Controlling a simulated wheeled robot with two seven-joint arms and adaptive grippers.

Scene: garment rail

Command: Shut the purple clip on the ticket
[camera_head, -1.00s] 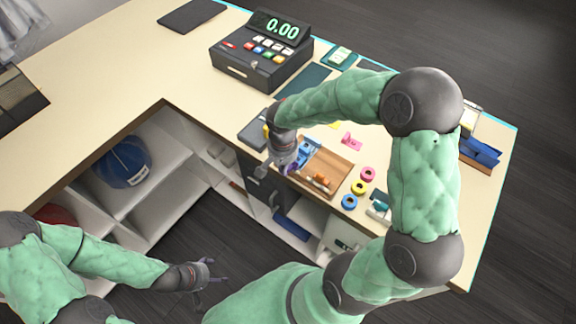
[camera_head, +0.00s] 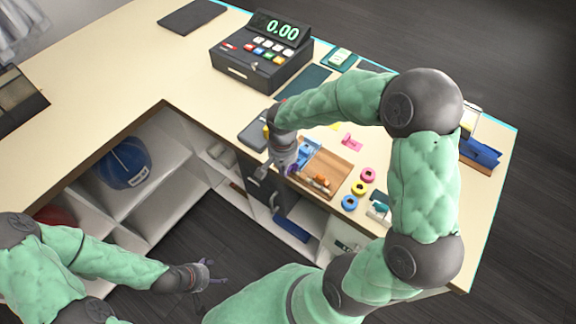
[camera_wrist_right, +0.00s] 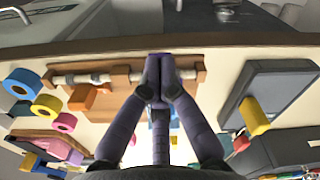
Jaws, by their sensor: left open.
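The purple clip (camera_wrist_right: 158,64) is between the fingertips of my right gripper (camera_wrist_right: 159,84), at the near edge of the wooden tray (camera_wrist_right: 200,74). A bit of purple also shows at the fingertips in the head view (camera_head: 291,169). The right fingers are drawn together on the clip from both sides. In the head view my right gripper (camera_head: 284,160) points down at the near left corner of the tray. I cannot make out the ticket; the fingers may hide it. My left gripper (camera_head: 209,276) is open and empty, low and away from the counter.
A pale rod with an orange block (camera_wrist_right: 82,97) lies along the tray edge. Blue, yellow and pink rings (camera_head: 359,187) lie right of the tray. A dark flat box (camera_head: 252,136) is to its left. The cash register (camera_head: 262,62) stands behind. Open shelves are below.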

